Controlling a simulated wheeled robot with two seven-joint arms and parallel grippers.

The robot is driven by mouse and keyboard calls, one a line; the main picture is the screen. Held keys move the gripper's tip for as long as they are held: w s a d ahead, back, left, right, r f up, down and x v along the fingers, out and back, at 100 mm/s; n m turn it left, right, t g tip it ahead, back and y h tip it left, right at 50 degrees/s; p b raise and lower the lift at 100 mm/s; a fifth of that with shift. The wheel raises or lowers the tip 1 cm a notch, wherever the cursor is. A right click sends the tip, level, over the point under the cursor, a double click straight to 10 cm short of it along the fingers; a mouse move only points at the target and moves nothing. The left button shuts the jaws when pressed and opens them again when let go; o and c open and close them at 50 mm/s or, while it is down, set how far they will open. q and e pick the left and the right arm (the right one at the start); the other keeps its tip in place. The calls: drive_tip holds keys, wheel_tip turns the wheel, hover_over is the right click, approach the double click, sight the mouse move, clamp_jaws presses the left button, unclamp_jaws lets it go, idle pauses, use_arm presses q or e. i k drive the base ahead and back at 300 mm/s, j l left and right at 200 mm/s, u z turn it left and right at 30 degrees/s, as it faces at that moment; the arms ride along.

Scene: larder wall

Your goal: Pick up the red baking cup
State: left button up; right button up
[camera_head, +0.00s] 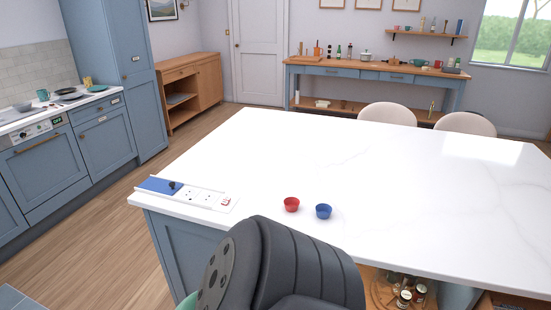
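The red baking cup (291,204) is a small round cup standing upright on the white island countertop (330,160), near its front edge. A blue cup (323,211) of similar size stands just to its right, with a small gap between them. A dark grey padded part of my own body is at the bottom middle, in front of the counter edge and below the cups. Neither of my grippers shows in the head view.
A flat strip with a blue section, sockets and a dark knob (187,193) lies along the counter's front left edge. Jars (405,298) stand on a shelf under the counter. Two pale chairs (387,114) are at the far side. The counter behind the cups is clear.

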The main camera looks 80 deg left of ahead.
sight(291, 203)
drive_tip(key=u, duration=2.6)
